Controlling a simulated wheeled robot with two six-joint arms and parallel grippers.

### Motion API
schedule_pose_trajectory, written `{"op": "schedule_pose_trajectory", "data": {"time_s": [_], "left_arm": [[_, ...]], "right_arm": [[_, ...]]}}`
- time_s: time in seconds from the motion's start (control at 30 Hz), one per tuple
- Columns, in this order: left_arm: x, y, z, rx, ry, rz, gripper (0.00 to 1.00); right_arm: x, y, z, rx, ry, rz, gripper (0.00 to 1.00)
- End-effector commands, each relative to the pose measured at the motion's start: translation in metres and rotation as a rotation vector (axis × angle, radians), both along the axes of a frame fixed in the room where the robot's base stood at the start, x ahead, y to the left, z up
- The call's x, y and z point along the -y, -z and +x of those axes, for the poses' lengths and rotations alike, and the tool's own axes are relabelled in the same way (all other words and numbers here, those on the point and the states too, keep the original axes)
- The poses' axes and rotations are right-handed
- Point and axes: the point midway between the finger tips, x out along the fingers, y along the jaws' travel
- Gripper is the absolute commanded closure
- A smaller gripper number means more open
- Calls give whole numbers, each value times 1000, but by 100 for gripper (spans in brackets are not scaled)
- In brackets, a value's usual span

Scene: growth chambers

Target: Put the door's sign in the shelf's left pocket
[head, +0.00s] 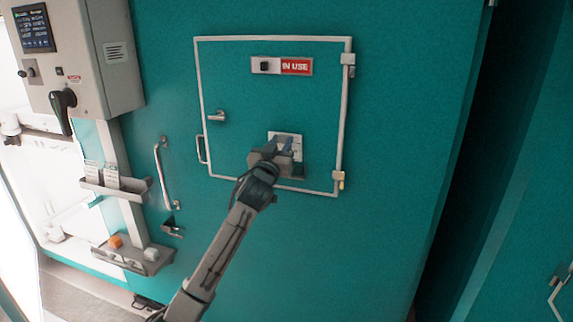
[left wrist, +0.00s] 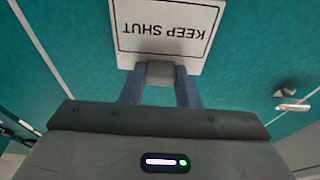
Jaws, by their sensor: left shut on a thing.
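The door's sign (head: 285,138) is a white plate in front of the lower part of the small framed door (head: 240,85). In the left wrist view the sign (left wrist: 168,48) reads "KEEP SHUT" upside down. A grey block at its edge sits between my blue-grey fingers. My left gripper (head: 284,148) is shut on the sign; it also shows in the left wrist view (left wrist: 160,88). I cannot tell whether the sign touches the door. A small grey shelf (head: 133,192) at the left holds two white cards; its pocket divisions are too small to make out. My right gripper is not in view.
A lower tray (head: 133,262) holds an orange block (head: 116,242) and a white block (head: 151,254). A vertical handle (head: 166,172) stands between shelf and door. A control box (head: 85,60) hangs above the shelf. An "IN USE" slider (head: 282,66) is on the door's top.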

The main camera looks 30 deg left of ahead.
Motion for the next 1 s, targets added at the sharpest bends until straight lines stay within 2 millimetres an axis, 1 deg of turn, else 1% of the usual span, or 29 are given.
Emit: {"op": "schedule_pose_trajectory", "data": {"time_s": [1.0], "left_arm": [[19,7,-80,-1,0,2,96]], "right_arm": [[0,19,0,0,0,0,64]]}}
